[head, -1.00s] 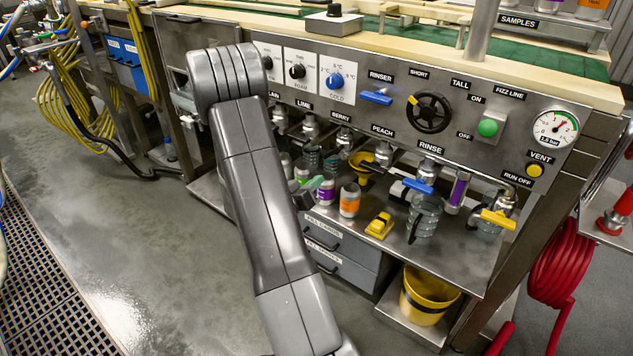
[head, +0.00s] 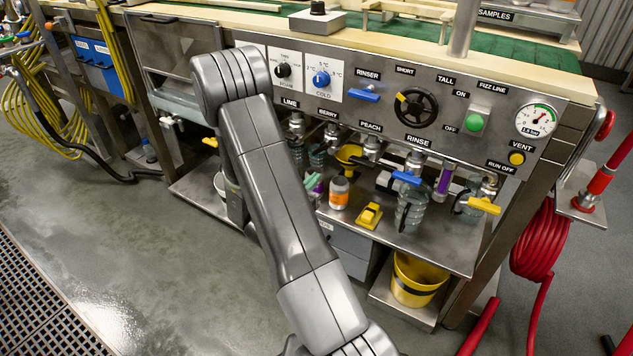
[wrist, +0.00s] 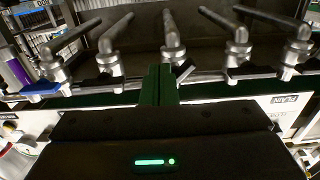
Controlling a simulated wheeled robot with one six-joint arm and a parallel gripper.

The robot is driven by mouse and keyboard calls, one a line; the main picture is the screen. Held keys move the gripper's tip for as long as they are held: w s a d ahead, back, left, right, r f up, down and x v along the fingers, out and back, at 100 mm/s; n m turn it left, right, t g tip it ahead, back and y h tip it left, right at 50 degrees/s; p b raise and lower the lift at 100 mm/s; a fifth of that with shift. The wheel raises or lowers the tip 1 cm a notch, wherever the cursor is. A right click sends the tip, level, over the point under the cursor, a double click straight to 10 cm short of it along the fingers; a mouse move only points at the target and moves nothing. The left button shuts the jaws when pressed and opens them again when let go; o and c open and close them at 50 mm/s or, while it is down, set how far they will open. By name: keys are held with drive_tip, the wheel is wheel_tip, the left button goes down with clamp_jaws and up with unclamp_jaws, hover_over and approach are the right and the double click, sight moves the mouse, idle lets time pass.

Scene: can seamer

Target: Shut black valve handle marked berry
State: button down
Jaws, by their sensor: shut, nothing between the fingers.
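The BERRY label (head: 328,111) sits on the steel panel in the head view, with its metal tap (head: 331,134) below it; its handle is not clear there. In the wrist view a row of metal taps hangs under the panel, seen inverted. The middle tap (wrist: 172,45), berry by its place in the row, has a small black handle (wrist: 185,69) that sits slanted, while the neighbouring black handles lie along the row. My gripper (wrist: 158,82) is shut and empty, its fingertips just beside this handle; contact cannot be told. In the head view my arm hides the gripper.
A neighbouring black handle (wrist: 103,83) and another (wrist: 246,72) flank the middle one closely. The PLAIN label (wrist: 287,98) shows at right. Below the taps, an orange-labelled jar (head: 339,193) and yellow block (head: 370,215) stand on the shelf.

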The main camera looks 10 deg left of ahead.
sight(322, 148)
drive_tip(key=shift+x, duration=2.7)
drive_tip(key=shift+w+a+r, duration=0.1)
drive_tip(key=shift+a+r, duration=0.2)
drive_tip(key=shift+r, duration=0.25)
drive_tip(key=shift+w+a+f+b, duration=0.15)
drive_tip(key=shift+a+f+b, duration=0.05)
drive_tip(key=shift+a+b, duration=0.2)
drive_tip(key=shift+w+a, duration=0.1)
drive_tip(key=shift+a, duration=0.3)
drive_tip(key=shift+w+a+r, duration=0.15)
drive_tip(key=shift+w+a, duration=0.1)
drive_tip(key=shift+a, duration=0.5)
drive_tip(key=shift+b, duration=0.35)
